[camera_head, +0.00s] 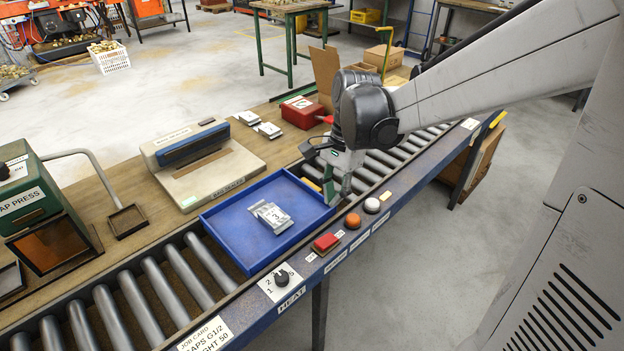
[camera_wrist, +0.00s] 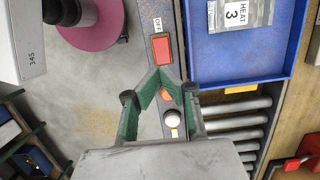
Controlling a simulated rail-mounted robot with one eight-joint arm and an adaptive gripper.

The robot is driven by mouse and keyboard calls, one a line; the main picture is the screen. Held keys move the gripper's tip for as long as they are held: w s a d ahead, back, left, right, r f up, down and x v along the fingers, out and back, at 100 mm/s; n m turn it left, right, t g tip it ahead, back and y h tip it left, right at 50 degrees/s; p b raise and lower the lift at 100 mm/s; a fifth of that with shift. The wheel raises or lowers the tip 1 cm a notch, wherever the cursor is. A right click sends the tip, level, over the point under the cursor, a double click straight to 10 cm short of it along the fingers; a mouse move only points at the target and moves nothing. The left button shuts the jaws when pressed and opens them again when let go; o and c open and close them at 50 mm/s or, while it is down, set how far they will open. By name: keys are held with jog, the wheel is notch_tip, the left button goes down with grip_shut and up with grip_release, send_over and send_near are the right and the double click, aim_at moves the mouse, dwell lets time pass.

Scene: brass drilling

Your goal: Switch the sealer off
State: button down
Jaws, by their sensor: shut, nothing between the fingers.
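The sealer (camera_head: 225,168), a beige machine with a blue bar and a "BAG SEALER" label, stands on the wooden bench at the left of the blue tray. A red rocker switch (camera_head: 327,243) sits on the blue front rail, with small labels at both ends. It also shows in the wrist view (camera_wrist: 162,48), with an "OFF" label above it. My gripper (camera_head: 334,203) is shut and empty above the rail, near an orange button (camera_head: 352,221). In the wrist view, my green fingertips (camera_wrist: 165,76) meet just below the red switch and partly cover the orange button. Contact cannot be told.
The blue tray (camera_head: 225,218) holds bags marked "3" beside the switch. A black heat dial (camera_head: 282,279) lies left of the switch and a white button (camera_head: 371,205) right of the orange one. Rollers (camera_head: 165,285) run behind the rail. A red box (camera_head: 301,113) stands farther back.

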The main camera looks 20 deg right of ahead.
aim_at(323, 243)
jog(key=f, duration=0.4)
jog(key=a+f+b, duration=0.1)
jog(key=f, duration=0.3)
jog(key=s+a+f, duration=0.1)
jog(key=f, duration=0.3)
jog(key=shift+b, duration=0.4)
jog(key=shift+f, duration=0.1)
